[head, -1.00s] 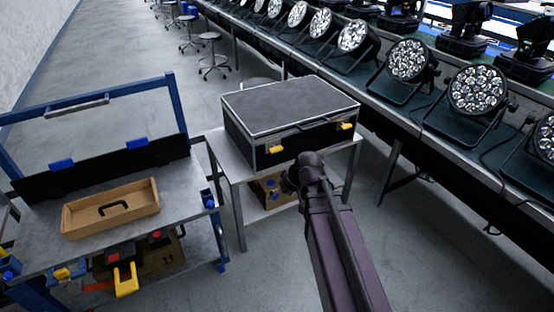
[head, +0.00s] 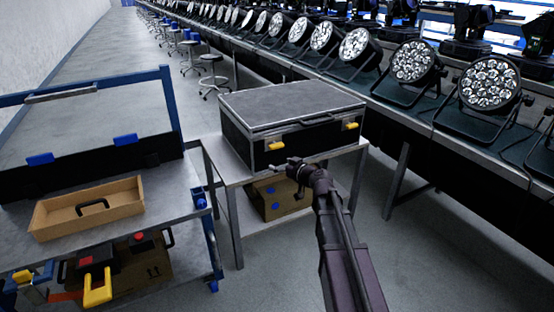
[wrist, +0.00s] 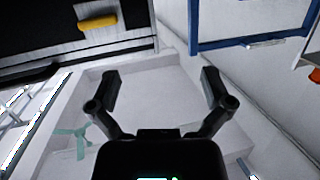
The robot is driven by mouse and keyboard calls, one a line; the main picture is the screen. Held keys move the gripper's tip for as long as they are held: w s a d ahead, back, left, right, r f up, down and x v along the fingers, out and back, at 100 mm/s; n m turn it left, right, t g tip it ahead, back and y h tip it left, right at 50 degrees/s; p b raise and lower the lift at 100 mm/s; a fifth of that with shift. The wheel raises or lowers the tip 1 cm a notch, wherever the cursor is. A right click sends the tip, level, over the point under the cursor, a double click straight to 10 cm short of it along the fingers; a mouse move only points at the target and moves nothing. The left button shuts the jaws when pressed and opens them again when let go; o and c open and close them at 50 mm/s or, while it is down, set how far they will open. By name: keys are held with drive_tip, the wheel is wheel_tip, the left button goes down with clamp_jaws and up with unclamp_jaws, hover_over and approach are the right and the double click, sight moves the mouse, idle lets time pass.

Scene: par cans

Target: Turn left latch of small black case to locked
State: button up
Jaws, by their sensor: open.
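The black case (head: 290,108) with silver edges stands closed on a small grey table. Its left latch (head: 275,146) is yellow and lies roughly level on the front face; its right yellow latch (head: 352,126) sits near the right front corner. In the wrist view one yellow latch (wrist: 98,22), apparently the left one, shows at the upper left on the case front (wrist: 45,30). My gripper (head: 281,167) is in front of the case, just below the left latch and apart from it. In the wrist view my gripper (wrist: 161,85) is open, with nothing between its fingers.
A blue-framed cart (head: 187,200) stands left of the table, with an open cardboard tray (head: 60,222) on top. A cardboard box (head: 283,201) sits on the shelf under the case. A long bench with stage lights (head: 412,62) runs along the right. Open floor lies in front.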

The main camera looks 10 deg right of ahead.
sight(278, 147)
drive_tip(key=w+d+f+m+t+h+b, duration=0.1)
drive_tip(key=w+d+f+t+h+b, duration=0.1)
drive_tip(key=w+d+f+t+b, duration=0.1)
drive_tip(key=w+d+b, duration=0.1)
drive_tip(key=d+b, duration=0.1)
drive_tip(key=shift+w+d+f+m+t+h, duration=0.15)
drive_tip(key=shift+w+d+m+t+h, duration=0.15)
drive_tip(key=shift+d+m, duration=0.1)
drive_tip(key=shift+w, duration=0.1)
drive_tip(key=shift+x, duration=6.8)
drive_tip(key=shift+a, duration=0.1)
drive_tip(key=c, duration=0.8)
